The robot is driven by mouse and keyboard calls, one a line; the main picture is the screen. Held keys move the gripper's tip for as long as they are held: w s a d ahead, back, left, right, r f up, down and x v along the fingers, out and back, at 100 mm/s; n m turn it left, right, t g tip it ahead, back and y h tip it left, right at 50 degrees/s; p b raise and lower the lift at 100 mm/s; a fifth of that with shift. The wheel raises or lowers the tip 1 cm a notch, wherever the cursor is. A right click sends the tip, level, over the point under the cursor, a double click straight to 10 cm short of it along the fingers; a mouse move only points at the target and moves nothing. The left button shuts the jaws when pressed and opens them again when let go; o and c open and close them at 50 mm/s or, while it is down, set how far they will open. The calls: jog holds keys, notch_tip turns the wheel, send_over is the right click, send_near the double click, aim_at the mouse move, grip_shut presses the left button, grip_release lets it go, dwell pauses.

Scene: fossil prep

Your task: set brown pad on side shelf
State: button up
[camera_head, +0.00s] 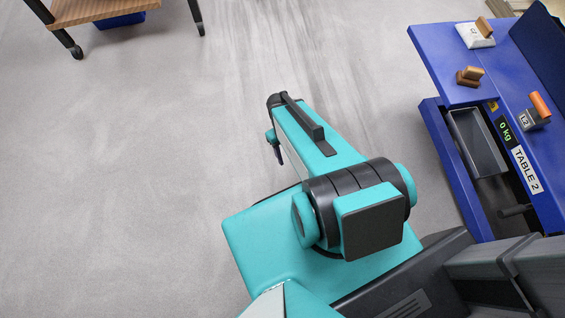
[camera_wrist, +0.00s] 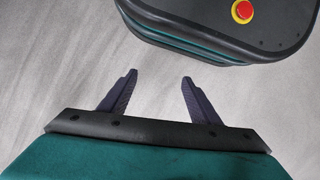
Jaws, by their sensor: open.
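A small brown pad (camera_head: 470,76) with a lighter brown grip on top sits near the left edge of the blue table (camera_head: 440,62), at the right of the head view. I cannot tell for certain which surface is the side shelf. In the head view my arm reaches over bare floor, well left of the table. The gripper is mostly hidden there.
A white pad (camera_head: 476,38) and a grey block with an orange grip (camera_head: 538,112) share the table. A grey tray (camera_head: 478,142) is set below its edge, by a "TABLE 2" label and a "0 kg" display. A wheeled wooden cart (camera_head: 95,10) stands top left. The floor between is clear.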

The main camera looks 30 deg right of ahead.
jog(key=s+a+f+m, duration=0.1)
jog(key=s+a+f, duration=0.2)
jog(key=s+a, duration=0.3)
jog(key=shift+s+f+m+g, duration=0.2)
jog(key=shift+s+m+g, duration=0.1)
jog(key=shift+s+g, duration=0.15)
notch_tip(320, 180, up, 9)
jog(key=s+p, duration=0.1)
jog(key=p, duration=0.7)
jog(key=shift+a+r+p, duration=0.2)
jog(key=shift+a+p, duration=0.15)
jog(key=shift+p, duration=0.05)
jog(key=shift+s+g, duration=0.1)
jog(key=shift+g, duration=0.15)
jog(key=c, duration=0.6)
jog(key=shift+c, duration=0.3)
jog(key=shift+d, duration=0.15)
